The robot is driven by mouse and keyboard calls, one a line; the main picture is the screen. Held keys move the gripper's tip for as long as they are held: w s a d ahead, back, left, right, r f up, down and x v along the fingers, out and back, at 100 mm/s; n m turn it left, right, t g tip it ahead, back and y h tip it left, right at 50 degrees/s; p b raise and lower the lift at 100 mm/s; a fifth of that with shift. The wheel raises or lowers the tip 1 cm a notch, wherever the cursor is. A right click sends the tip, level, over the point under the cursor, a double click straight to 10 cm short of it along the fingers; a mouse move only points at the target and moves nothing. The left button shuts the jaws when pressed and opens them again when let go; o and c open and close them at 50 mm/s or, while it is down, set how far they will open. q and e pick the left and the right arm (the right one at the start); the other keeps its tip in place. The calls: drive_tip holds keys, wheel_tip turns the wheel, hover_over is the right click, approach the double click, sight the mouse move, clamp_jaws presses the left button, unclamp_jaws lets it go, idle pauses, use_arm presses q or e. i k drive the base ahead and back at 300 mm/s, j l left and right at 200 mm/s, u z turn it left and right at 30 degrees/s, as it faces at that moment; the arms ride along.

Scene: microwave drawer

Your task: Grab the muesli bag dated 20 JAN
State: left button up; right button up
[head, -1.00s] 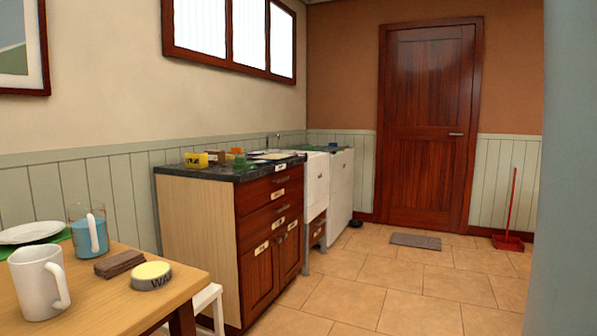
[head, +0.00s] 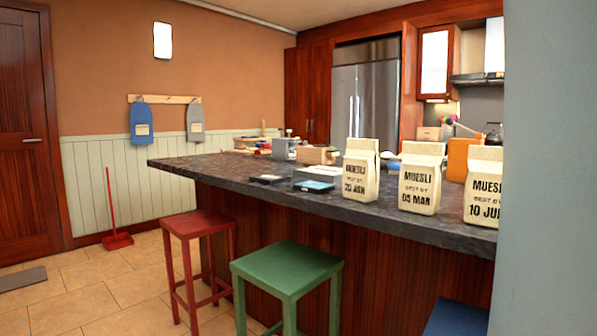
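Three cream muesli bags stand upright in a row on the dark counter in the head view. The left bag (head: 360,171) reads "MUESLI BEST BY 20 JAN". The middle bag (head: 420,180) reads "05 MAR". The right bag (head: 485,190) reads "10 JU" and its right edge is hidden behind the pale blue-grey vertical surface. Neither of my grippers shows in this view.
The counter (head: 240,175) also holds a blue-topped box (head: 315,186), a grey box (head: 283,149) and an orange container (head: 460,160). A red stool (head: 200,222) and a green stool (head: 287,268) stand before it.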

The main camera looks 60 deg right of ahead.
sight(361, 165)
drive_tip(key=z, duration=2.2)
drive_tip(key=i+j, duration=0.1)
drive_tip(key=z, duration=0.05)
